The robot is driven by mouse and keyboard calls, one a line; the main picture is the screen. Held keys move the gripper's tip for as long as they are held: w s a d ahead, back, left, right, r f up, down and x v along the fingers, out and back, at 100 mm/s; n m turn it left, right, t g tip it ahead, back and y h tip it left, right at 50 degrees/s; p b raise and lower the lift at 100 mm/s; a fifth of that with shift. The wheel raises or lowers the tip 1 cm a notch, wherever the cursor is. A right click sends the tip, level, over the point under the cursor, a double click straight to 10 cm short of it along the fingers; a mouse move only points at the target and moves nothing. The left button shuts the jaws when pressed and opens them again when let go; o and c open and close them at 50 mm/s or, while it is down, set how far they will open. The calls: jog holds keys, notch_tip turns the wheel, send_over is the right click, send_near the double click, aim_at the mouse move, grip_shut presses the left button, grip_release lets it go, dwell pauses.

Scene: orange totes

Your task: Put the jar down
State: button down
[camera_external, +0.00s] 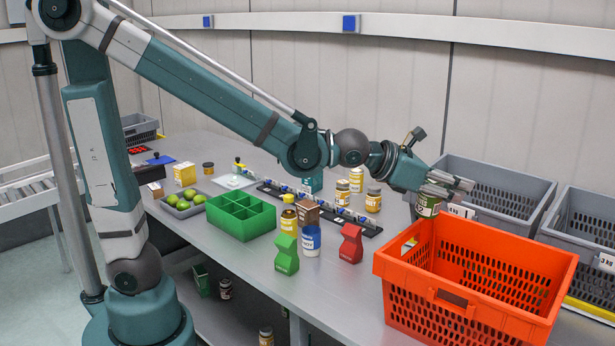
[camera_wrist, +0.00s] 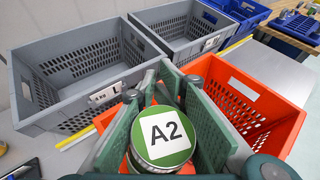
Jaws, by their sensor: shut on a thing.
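The jar (camera_external: 428,204) has a green label and hangs in my gripper (camera_external: 450,187) above the far left corner of the orange tote (camera_external: 478,306). In the wrist view, its lid (camera_wrist: 163,138) is green with a white square marked "A2". The green finger pads of my gripper (camera_wrist: 178,105) are on either side of the jar. My gripper is shut on it. The orange tote (camera_wrist: 270,88) also shows at the right in the wrist view. The jar's underside is hidden in the wrist view.
Grey totes (camera_external: 492,190) stand behind the orange one. Bare bench (camera_external: 335,290) lies left of the orange tote.

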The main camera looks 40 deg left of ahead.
jog(key=d+f+p, duration=0.2)
jog(key=d+p, duration=0.6)
jog(key=d+f+g+h+p, duration=0.1)
jog(key=d+f+p, duration=0.2)
jog(key=d+p, duration=0.4)
jog(key=shift+d+f+m+p, duration=0.3)
jog(key=shift+d+p, duration=0.05)
jog(key=shift+d, duration=0.25)
dwell(0.3)
jog(key=shift+f, duration=0.15)
dwell(0.4)
jog(key=shift+w+a+r+n+t+y+b, duration=0.1)
jog(key=shift+w+a+n+t+y+b, duration=0.35)
jog(key=shift+n+b, duration=0.6)
jog(key=shift+w+a+r+n+t+y+b, duration=0.15)
jog(key=shift+a+n+t+y+b, duration=0.35)
jog(key=shift+n+y+b, duration=0.5)
jog(key=shift+w+a+r+n+t+y+b, duration=0.1)
jog(key=shift+w+a+n+t+y+b, duration=0.25)
jog(key=shift+n+t+y+b, duration=0.6)
jog(key=shift+f+g+h, duration=0.1)
jog(key=shift+g+h, duration=0.3)
